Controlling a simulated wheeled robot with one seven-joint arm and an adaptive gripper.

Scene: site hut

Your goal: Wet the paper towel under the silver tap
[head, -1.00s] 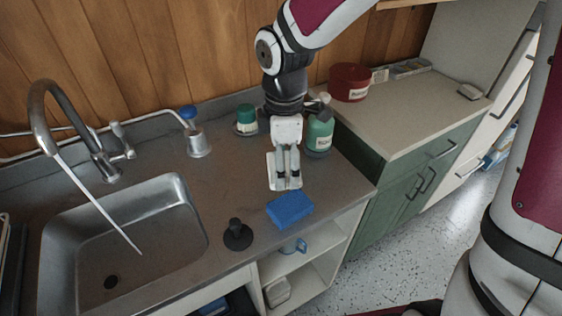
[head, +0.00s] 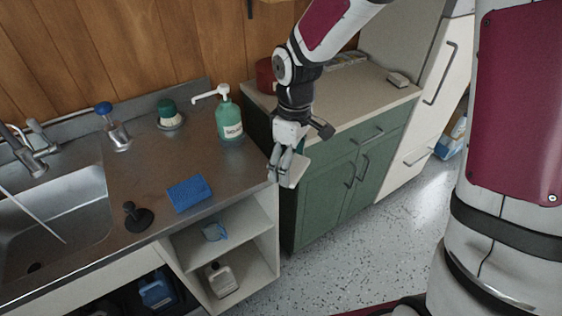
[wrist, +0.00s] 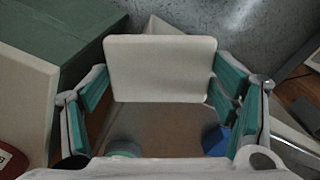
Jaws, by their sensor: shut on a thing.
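My gripper (head: 279,172) is shut on a white folded paper towel (head: 295,170), at the right end of the steel counter, near the green cabinet. In the wrist view the paper towel (wrist: 160,70) is a flat, pale slab between the teal finger pads.
A blue sponge (head: 189,193) and a black plunger-like thing (head: 137,217) lie near the counter's front edge. A green pump bottle (head: 229,118), a green-topped brush (head: 170,114) and a blue-topped dispenser (head: 114,128) stand behind. A red tin (head: 265,77) is on the green cabinet (head: 325,190).

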